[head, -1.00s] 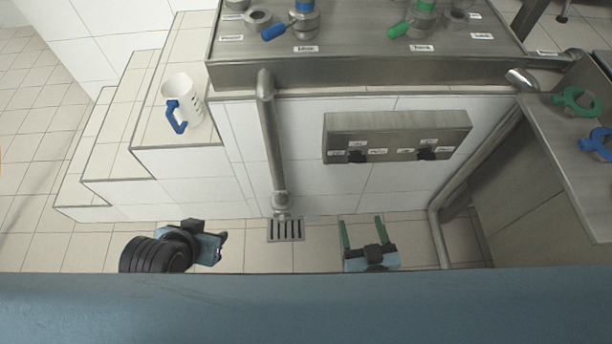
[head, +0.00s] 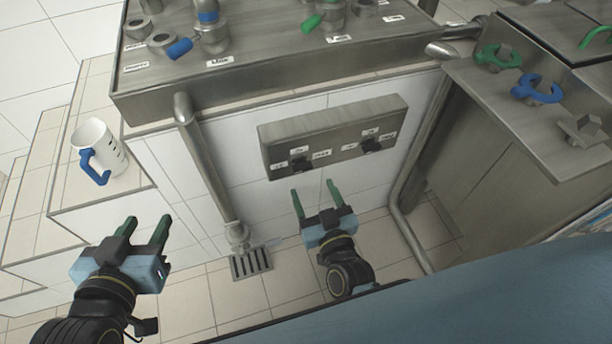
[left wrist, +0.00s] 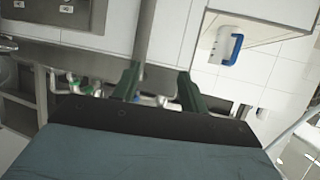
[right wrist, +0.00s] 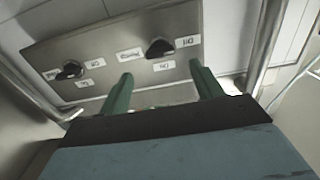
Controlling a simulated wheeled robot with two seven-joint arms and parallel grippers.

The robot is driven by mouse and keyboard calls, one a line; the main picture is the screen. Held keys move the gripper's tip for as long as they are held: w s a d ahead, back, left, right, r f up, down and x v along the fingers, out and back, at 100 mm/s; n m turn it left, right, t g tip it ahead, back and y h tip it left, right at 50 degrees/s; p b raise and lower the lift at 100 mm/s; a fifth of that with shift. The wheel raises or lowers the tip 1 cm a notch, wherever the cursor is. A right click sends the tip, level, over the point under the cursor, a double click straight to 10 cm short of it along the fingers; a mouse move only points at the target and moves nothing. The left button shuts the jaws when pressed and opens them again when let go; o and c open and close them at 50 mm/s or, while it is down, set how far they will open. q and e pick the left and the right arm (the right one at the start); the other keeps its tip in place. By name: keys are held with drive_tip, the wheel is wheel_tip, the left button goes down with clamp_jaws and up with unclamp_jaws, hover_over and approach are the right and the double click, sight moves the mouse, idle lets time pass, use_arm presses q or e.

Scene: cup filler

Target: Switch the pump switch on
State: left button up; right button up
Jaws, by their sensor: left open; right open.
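A grey metal switch box (head: 335,138) is on the white tiled wall in the head view. It has a left black knob (head: 300,163) and a right black knob (head: 371,145), with small white labels. The labels are too small to tell which knob is the pump switch. My left gripper (head: 147,225) is open and empty at the lower left.
A white jug (head: 92,140) with a blue handle stands on the tiled step at left. Metal pipes (head: 205,165) (head: 400,200) flank the box. A steel counter (head: 240,75) with valves overhangs above. A metal cabinet (head: 490,150) stands at right. A drain (head: 250,263) is in the floor.

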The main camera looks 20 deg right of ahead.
sight(304, 170)
drive_tip(key=w+b, duration=0.1)
drive_tip(key=w, duration=0.4)
drive_tip(key=shift+w+a+b, duration=0.1)
drive_tip(key=shift+b, duration=0.25)
use_arm(q)
wheel_tip(304, 170, up, 8)
drive_tip(key=w+d+t+h, duration=0.1)
drive_tip(key=d+t+h, duration=0.1)
drive_tip(key=t, duration=0.3)
drive_tip(key=shift+w+t, duration=0.3)
use_arm(e)
drive_tip(key=shift+w, duration=0.3)
